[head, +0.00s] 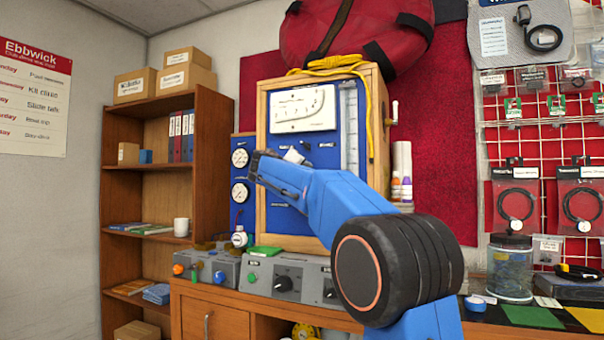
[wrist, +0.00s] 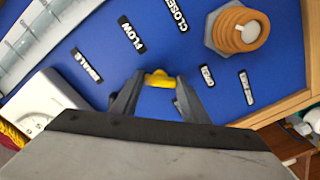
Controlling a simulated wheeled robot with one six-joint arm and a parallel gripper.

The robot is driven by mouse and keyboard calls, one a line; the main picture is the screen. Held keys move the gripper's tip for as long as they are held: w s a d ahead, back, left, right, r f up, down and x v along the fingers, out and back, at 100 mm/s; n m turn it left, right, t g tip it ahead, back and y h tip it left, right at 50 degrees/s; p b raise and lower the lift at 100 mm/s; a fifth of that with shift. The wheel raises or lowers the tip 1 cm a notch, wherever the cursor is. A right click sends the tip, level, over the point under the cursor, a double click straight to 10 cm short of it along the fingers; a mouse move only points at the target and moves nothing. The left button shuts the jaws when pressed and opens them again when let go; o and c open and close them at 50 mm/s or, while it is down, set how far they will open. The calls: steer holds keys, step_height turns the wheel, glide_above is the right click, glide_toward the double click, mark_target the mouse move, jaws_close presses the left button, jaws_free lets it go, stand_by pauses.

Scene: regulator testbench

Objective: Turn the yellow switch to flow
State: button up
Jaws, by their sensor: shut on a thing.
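The yellow switch (wrist: 158,79) shows in the wrist view on the blue panel (wrist: 75,100). The fingers of my gripper (wrist: 158,90) stand on either side of it and are shut on it. A label reading FLOW (wrist: 131,34) lies above and left of the switch. A CLOSED label (wrist: 177,14) is further up and right, and another label (wrist: 87,66) is to the left. Which label the switch points at cannot be told. In the head view my gripper (head: 262,170) is at the panel's left part, and the switch is hidden there.
An orange ribbed knob (wrist: 240,28) stands out from the panel near the switch. A wooden frame (head: 377,125) borders the panel. Gauges (head: 240,158) are at its left. Grey control boxes (head: 290,277) sit on the bench below. A yellow cord hangs over the frame.

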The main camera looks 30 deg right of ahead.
steer(key=shift+f+m, duration=0.1)
steer(key=shift+m, duration=0.5)
steer(key=o, duration=1.1)
steer(key=shift+c, duration=0.2)
steer(key=v, duration=1.7)
steer(key=shift+a, duration=0.2)
steer(key=shift+s+f, duration=0.1)
steer(key=shift+s, duration=0.1)
